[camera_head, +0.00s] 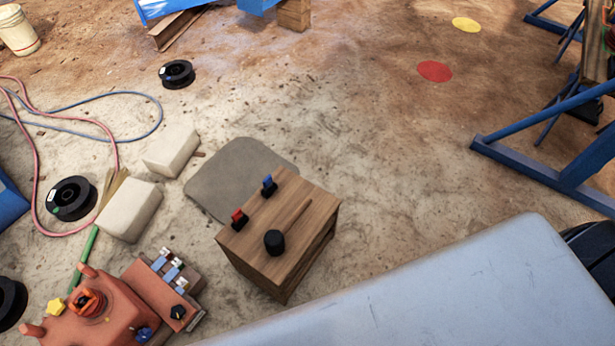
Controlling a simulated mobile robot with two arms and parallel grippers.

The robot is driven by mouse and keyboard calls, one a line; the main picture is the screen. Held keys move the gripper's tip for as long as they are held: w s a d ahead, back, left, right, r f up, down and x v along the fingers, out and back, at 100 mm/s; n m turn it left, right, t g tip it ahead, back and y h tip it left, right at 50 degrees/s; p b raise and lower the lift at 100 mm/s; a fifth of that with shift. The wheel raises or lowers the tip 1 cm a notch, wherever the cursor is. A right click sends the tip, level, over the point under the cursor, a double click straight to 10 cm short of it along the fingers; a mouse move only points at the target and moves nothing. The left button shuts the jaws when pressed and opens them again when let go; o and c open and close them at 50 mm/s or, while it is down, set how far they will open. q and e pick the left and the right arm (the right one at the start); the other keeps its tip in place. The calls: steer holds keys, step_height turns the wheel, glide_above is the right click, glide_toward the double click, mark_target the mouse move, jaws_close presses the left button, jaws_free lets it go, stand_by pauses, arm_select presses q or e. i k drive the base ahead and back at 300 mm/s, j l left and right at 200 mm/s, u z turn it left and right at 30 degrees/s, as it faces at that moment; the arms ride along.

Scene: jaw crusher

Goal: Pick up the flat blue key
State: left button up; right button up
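A small upright piece with a blue top and black lower part (269,186) stands on top of a wooden box (262,262), near its far edge. It is the likeliest flat blue key, but it is too small to be sure of its shape. A similar piece with a red top (239,219) stands to its left and nearer. Neither of my grippers is in view, and nothing touches the blue-topped piece.
A black round piece (274,242) and a thin wooden stick lie on the box. An orange machine (105,315) with a switch panel stands at lower left. A pale grey surface (460,300) fills the lower right. Pale blocks (130,208), spools and hoses lie left; blue frames (545,165) stand right.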

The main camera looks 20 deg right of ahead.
mark_target(267, 183)
steer(key=z, duration=0.25)
steer(key=u, duration=0.9)
steer(key=l+u, duration=0.8)
steer(key=u, duration=0.2)
steer(key=k+l+u, duration=0.1)
steer(key=l+u, duration=0.35)
steer(key=k+l+u, duration=0.15)
steer(key=l+u, duration=0.15)
steer(key=u, duration=0.2)
